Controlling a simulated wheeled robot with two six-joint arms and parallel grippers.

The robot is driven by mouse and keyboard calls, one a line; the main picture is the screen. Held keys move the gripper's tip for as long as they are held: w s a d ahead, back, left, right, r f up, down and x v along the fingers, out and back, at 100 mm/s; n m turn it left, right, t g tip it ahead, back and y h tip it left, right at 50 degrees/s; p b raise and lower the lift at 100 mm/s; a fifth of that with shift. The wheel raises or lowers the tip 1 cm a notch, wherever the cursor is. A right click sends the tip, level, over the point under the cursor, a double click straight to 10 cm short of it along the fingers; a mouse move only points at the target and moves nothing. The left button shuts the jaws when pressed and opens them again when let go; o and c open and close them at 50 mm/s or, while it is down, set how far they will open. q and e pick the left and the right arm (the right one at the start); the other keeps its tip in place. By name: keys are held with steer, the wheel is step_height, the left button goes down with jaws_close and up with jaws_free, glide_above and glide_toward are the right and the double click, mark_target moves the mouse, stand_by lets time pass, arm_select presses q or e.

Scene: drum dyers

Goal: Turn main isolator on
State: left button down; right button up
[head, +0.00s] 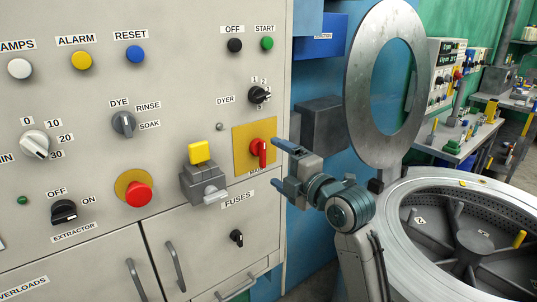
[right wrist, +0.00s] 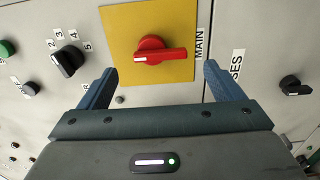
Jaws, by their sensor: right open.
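The main isolator is a red rotary switch (head: 262,152) on a yellow square plate (head: 241,141) at the panel's right side. Its handle points down in the head view, toward the MAIN label. In the right wrist view the red switch (right wrist: 160,54) sits on the yellow plate (right wrist: 120,22), handle pointing right toward the MAIN label (right wrist: 200,42). My right gripper (head: 280,167) is open and empty in front of the panel, just right of the switch. In the right wrist view its fingers (right wrist: 161,72) stand apart, either side of the switch; I see no contact. My left gripper is out of view.
A grey box with a yellow block (head: 199,152) projects from the panel left of the isolator. A red emergency button (head: 138,195) and black knobs stand nearby. A metal ring door (head: 357,90) and the open drum (head: 405,190) are right of my right arm.

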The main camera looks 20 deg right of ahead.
mark_target(265, 156)
steer(key=shift+p+x, duration=0.45)
steer(key=shift+x, duration=1.8)
steer(key=shift+c, duration=0.2)
steer(key=c, duration=0.9)
